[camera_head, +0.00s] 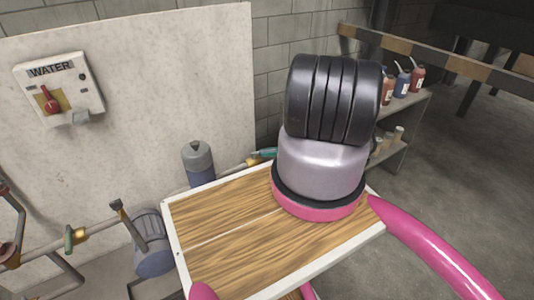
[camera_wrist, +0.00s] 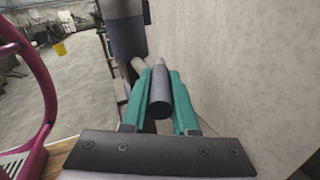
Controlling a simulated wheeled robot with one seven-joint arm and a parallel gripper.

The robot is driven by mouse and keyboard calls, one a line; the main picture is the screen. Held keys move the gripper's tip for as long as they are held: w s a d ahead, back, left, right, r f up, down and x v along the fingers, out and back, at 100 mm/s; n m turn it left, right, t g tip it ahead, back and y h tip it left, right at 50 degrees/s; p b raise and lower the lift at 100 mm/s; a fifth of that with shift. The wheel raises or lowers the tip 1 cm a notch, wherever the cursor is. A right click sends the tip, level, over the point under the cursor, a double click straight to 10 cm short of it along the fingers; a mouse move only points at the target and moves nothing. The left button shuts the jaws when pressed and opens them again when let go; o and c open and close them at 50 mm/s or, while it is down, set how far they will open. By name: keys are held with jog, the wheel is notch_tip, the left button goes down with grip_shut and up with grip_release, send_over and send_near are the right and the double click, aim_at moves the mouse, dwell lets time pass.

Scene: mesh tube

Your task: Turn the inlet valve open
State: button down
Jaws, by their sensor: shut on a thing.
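My gripper (camera_wrist: 160,76) has two teal fingers, closed on the sides of a grey cylindrical handle (camera_wrist: 159,101) in the wrist view. The handle appears to belong to the inlet valve, but the valve body is hard to make out. In the head view, a small part of my gripper (camera_head: 265,153) shows teal left of my arm, beside a brass-coloured fitting (camera_head: 252,161) on the pipe by the wall. My black, silver and pink arm hides the rest of the gripper.
A wood-topped cart (camera_head: 215,225) with pink rails lies below my arm. A grey-blue tank (camera_head: 198,165) stands beside the pipe. The WATER box (camera_head: 58,88) with a red lever hangs on the panel. Shelves with bottles (camera_head: 402,84) stand at the right.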

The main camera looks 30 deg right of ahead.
jog(key=c, duration=0.7)
grip_release()
jog(key=shift+r, duration=0.15)
notch_tip(320, 180, up, 10)
jog(key=shift+f, duration=0.1)
jog(key=shift+c, duration=0.3)
